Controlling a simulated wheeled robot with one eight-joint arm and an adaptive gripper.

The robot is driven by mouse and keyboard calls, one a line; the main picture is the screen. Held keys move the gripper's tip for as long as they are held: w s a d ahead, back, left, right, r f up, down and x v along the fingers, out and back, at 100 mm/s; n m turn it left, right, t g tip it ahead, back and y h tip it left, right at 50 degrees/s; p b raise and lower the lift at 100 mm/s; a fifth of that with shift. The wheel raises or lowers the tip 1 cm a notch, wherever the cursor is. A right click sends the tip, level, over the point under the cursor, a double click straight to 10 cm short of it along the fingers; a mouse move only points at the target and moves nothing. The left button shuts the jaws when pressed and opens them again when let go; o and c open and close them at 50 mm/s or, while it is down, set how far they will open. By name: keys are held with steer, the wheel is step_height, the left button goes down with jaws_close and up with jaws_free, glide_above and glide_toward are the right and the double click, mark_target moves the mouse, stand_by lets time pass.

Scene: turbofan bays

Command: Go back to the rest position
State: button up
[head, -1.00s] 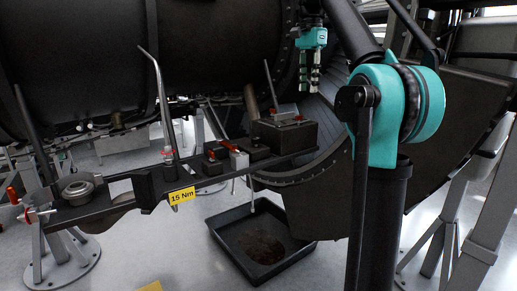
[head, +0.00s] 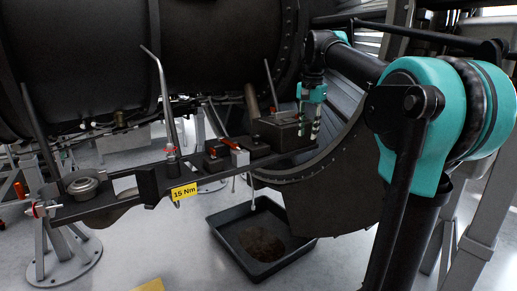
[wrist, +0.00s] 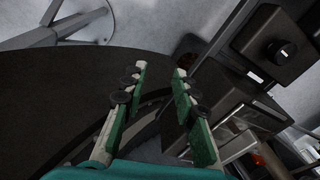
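My gripper (head: 308,132) hangs with its fingers down, just right of the dark box at the right end of the bench plate. In the wrist view its two green-and-grey fingers (wrist: 160,70) stand apart with nothing between them. In the head view the teal elbow and dark links of my arm fill the right side and cover part of the scene behind.
A dark bench plate (head: 122,198) with a yellow "15 Nm" label (head: 184,191) carries a ring-shaped part (head: 85,187), red-marked parts and the dark box (head: 283,133). A black drip tray (head: 226,232) lies on the floor. The large engine casing (head: 220,50) stands behind.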

steer(key=s+d+f+n+t, duration=0.15)
steer(key=s+f, duration=0.25)
steer(key=f, duration=0.7)
steer(key=s+f+n, duration=0.3)
steer(key=s+f, duration=0.1)
steer(key=f, duration=0.7)
steer(key=s+d+f+n+t, duration=0.1)
steer(key=s+f+n, duration=0.2)
steer(key=s+f, duration=1.3)
steer(key=shift+f, duration=0.35)
steer(key=shift+w, duration=0.15)
